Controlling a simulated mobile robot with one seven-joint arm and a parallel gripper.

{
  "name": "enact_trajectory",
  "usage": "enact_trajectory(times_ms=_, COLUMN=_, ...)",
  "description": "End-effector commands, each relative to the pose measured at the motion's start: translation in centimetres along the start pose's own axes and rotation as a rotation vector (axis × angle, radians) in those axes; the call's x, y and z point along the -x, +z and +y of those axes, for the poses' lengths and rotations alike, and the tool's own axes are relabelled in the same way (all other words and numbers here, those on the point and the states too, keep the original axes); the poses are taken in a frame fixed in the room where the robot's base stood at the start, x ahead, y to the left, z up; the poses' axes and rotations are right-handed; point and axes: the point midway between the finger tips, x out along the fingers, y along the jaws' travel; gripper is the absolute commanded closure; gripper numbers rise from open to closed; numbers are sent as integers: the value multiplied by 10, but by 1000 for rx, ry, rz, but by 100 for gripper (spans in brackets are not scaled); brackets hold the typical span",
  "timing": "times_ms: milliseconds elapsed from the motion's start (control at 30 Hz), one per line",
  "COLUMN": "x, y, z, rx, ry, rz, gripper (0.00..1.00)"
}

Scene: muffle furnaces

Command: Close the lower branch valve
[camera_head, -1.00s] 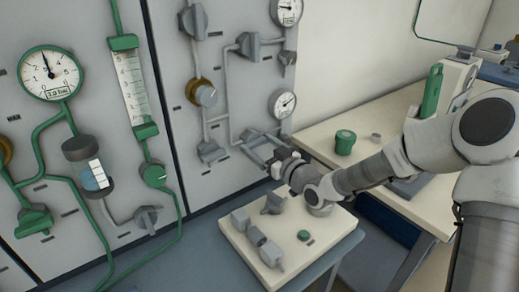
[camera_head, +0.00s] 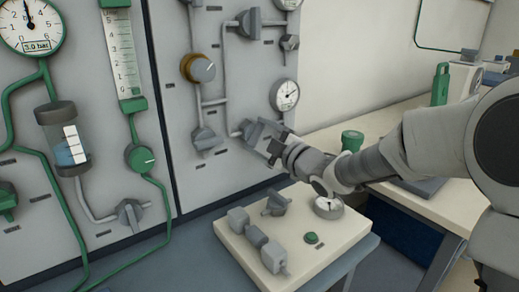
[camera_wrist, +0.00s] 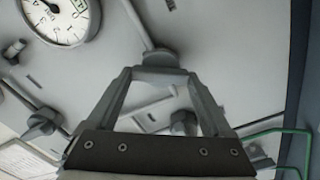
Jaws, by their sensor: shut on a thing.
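The lower branch valve (camera_head: 246,128) is a small grey valve on the grey panel, at the end of a thin grey pipe. In the wrist view its grey knob (camera_wrist: 160,59) sits between my fingertips, with the pipe running up from it. My gripper (camera_head: 259,134) is at the panel, shut on this valve; it also shows in the wrist view (camera_wrist: 160,74). In the head view my fingers hide most of the handle, so its angle is hard to read.
Other grey valves (camera_head: 206,138) and (camera_head: 249,22), a brass-ringed knob (camera_head: 201,68) and a gauge (camera_head: 285,95) are close by on the panel. A cream block (camera_head: 320,244) with small fittings stands below my arm. A green-lidded jar (camera_head: 352,140) is on the bench behind.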

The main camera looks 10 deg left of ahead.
Motion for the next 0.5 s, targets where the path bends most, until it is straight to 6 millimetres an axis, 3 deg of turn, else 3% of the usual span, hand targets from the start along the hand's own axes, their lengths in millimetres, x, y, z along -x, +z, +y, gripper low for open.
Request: enact_trajectory(times_ms=500, x=0, y=0, z=-2, rx=421, ry=-3, rz=0, gripper=71)
